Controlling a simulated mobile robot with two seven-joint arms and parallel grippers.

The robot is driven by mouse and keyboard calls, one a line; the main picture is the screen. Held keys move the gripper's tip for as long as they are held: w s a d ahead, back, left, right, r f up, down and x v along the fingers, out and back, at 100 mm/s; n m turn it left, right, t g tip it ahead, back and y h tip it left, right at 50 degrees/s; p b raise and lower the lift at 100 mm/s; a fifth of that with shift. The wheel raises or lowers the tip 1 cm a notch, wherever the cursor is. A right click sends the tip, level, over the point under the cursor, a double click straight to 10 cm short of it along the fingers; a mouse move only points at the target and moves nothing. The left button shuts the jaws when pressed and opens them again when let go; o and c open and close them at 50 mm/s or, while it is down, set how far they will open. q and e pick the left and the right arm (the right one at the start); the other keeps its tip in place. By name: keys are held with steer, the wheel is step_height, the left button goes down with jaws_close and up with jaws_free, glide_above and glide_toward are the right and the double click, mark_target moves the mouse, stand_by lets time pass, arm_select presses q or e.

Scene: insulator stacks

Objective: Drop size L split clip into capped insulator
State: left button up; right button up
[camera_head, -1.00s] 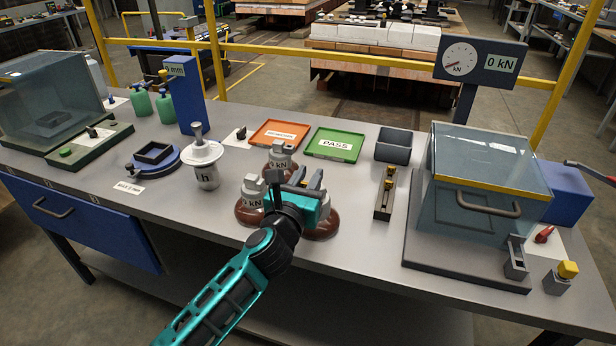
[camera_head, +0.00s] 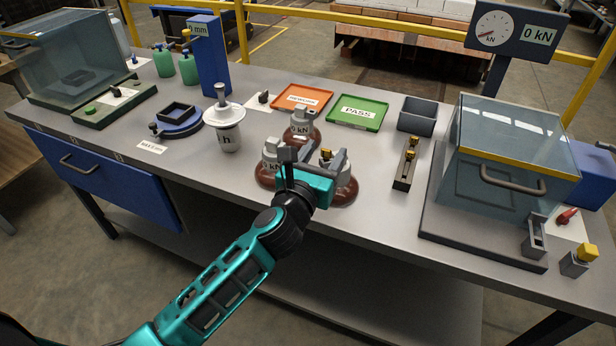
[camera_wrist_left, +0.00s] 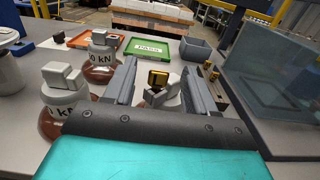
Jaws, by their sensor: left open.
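Three capped insulators with brown bodies and grey caps stand close together at the bench's front middle: a rear one (camera_head: 301,124), a left one (camera_head: 268,165) and a right one (camera_head: 346,190). My left gripper (camera_head: 312,158) is open above the right one and hides part of it. In the left wrist view a small brass clip (camera_wrist_left: 158,78) stands at the top of the right insulator's cap (camera_wrist_left: 163,97). It lies between the two spread fingers (camera_wrist_left: 152,82), with gaps on both sides. How deep it sits in the cap cannot be told. My right gripper is not in view.
A dark narrow holder (camera_head: 404,172) with brass pieces stands right of the insulators. Behind are an orange tray (camera_head: 282,105), a green PASS tray (camera_head: 376,122) and a grey bin (camera_head: 417,122). A glass-covered test box (camera_head: 510,170) stands at right; a white lidded pot (camera_head: 226,135) at left.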

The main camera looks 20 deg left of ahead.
arm_select(q)
steer(key=s, duration=0.9)
steer(key=shift+s+a, duration=0.15)
steer(key=shift+s, duration=0.1)
steer(key=s+f+n+g, duration=0.2)
steer(key=s+f+n, duration=0.2)
steer(key=n, duration=0.7)
steer(key=s+a+f+n+g+h, duration=0.1)
steer(key=s+f+n, duration=0.3)
steer(key=f+n, duration=0.4)
steer(key=s+f+n+g+p, duration=0.1)
steer(key=s+f+n+g, duration=0.3)
steer(key=n, duration=1)
step_height(320, 180, down, 3)
steer(key=shift+s+a+r+n, duration=0.1)
steer(key=shift+s+a+n, duration=0.1)
steer(key=shift+s+n, duration=0.2)
